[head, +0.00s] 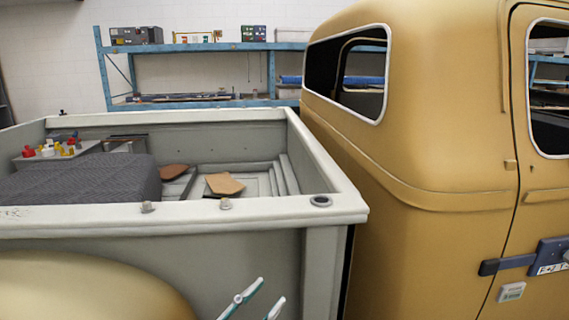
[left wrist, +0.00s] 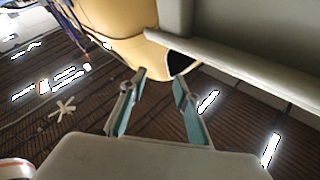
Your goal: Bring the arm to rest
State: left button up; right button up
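My left gripper (head: 269,291) shows at the bottom middle of the head view, in front of the grey side of the truck bed (head: 250,262). Only its teal-edged fingers are in frame there. In the left wrist view the same gripper (left wrist: 160,82) has its two fingers apart with nothing between them. It is open and empty, with a dark ribbed floor (left wrist: 245,120) beyond it. My right gripper is not in either view.
The yellow truck cab (head: 440,130) fills the right. The bed's pale rim (head: 270,210) runs across. A dark grey cushion-like block (head: 85,180) and brown pieces (head: 223,184) lie in the bed. Blue shelving (head: 200,48) stands behind.

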pick_arm(q)
jog(key=s+a+f+n+y, duration=0.2)
jog(key=a+f+n+y, duration=0.15)
jog(key=f, duration=0.45)
jog(key=s+a+f+n+y, duration=0.1)
jog(key=a+f+n+y, duration=0.3)
jog(key=f, duration=0.5)
jog(key=s+a+f+g+y, duration=0.2)
jog(key=s+a+f, duration=0.2)
jog(key=s+f, duration=0.2)
jog(key=s+a+f+g+y, duration=0.2)
jog(key=s+a+f+g, duration=0.1)
jog(key=s+f, duration=0.4)
notch_tip(320, 180, down, 4)
jog(key=shift+a+r+n+y, duration=0.2)
jog(key=shift+a+n+y, duration=0.2)
jog(key=shift+a, duration=0.35)
